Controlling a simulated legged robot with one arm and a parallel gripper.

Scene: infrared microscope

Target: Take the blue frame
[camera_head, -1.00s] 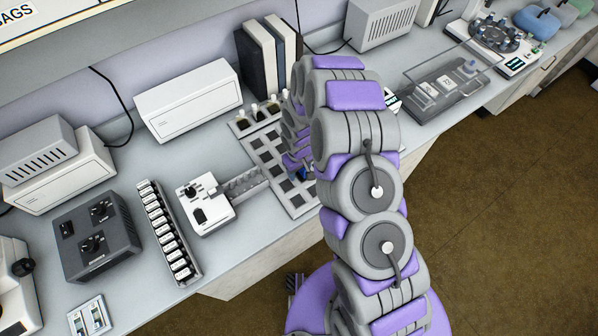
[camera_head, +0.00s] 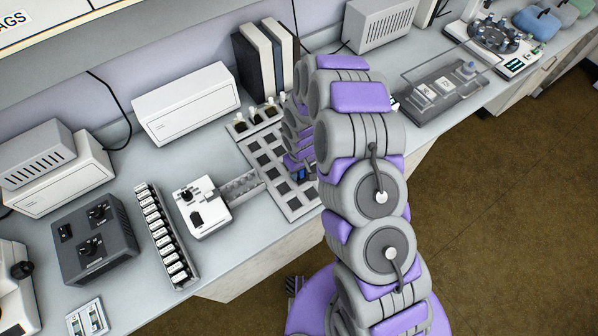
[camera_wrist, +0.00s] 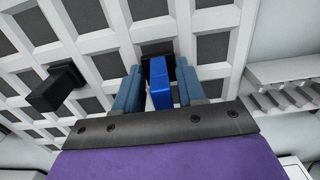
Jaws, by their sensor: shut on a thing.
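The blue frame (camera_wrist: 162,88) is a small bright blue block with a pale face and a black part at its far end. In the wrist view it sits between the two blue-grey fingers of my gripper (camera_wrist: 159,80), which are shut on it. In the head view only a small blue patch (camera_head: 299,175) shows beside my arm. It is over the white grid tray (camera_head: 263,177) with dark square cells, which also shows in the wrist view (camera_wrist: 110,41). I cannot tell whether the frame still touches the tray.
A dark block (camera_wrist: 55,89) stands on the tray left of my gripper. A white device (camera_head: 199,206) with a clear strip lies left of the tray, then a rack of slides (camera_head: 166,240). Dark and white binders (camera_head: 262,58) stand behind. A clear-lidded case (camera_head: 441,92) is to the right.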

